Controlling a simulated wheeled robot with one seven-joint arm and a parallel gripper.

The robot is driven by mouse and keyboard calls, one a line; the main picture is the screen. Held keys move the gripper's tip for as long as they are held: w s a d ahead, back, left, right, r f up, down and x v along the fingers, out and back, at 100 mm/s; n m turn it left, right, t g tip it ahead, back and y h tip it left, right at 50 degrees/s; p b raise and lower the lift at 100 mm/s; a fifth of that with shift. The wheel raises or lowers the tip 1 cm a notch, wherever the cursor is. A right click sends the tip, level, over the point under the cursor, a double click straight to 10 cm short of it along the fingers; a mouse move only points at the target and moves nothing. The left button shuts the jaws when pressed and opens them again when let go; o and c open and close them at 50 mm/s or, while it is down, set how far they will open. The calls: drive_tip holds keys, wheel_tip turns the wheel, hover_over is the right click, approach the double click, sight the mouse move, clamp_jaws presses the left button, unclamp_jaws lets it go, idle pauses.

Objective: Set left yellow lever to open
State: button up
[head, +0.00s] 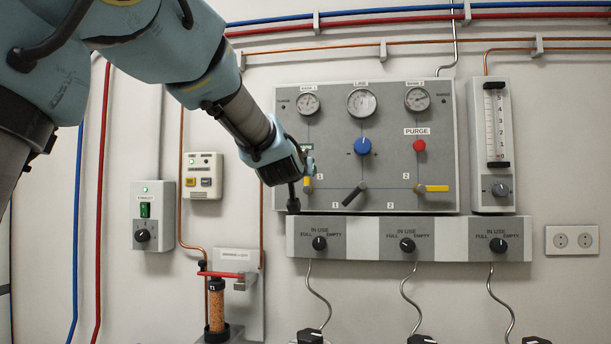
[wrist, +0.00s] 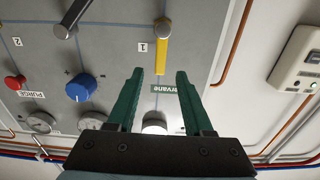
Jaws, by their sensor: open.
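The left yellow lever (head: 308,184) is on the grey panel at its lower left, partly hidden behind my gripper in the head view. In the wrist view, which looks upside down, its yellow handle (wrist: 161,55) runs from a silver pivot towards my gripper, so it stands upright on the panel. My gripper (wrist: 160,75) is open, with two green fingers. The handle's free end lines up between the fingertips, with gaps on both sides. Whether it is between them in depth, I cannot tell. I see no contact.
The grey panel (head: 390,105) also holds a blue knob (head: 363,146), a red purge button (head: 419,145), a black lever (head: 354,193) and a right yellow lever (head: 433,188) lying horizontal. Below is a strip with several black knobs. A copper pipe (wrist: 236,40) runs beside the panel.

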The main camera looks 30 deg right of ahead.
drive_tip(key=v, duration=0.5)
idle(0.4)
drive_tip(key=w+a+f+n+g+y, duration=0.1)
drive_tip(key=w+a+f+g+y, duration=0.2)
drive_tip(key=a+f, duration=0.75)
drive_tip(key=w+a+f+n+g+y, duration=0.15)
drive_tip(key=w+a+f+y, duration=0.25)
drive_tip(key=a+f, duration=0.7)
drive_tip(key=s+a+f+n+g+y, duration=0.2)
drive_tip(key=s+a+f, duration=0.5)
drive_tip(key=a, duration=0.5)
drive_tip(key=s+a+f+n+g+y, duration=0.3)
drive_tip(key=s+a+f+g, duration=0.2)
drive_tip(key=s+a+f, duration=0.3)
drive_tip(key=a+f, duration=0.3)
drive_tip(key=a, duration=0.1)
drive_tip(key=shift+f, duration=0.3)
drive_tip(key=shift+w+a, duration=0.1)
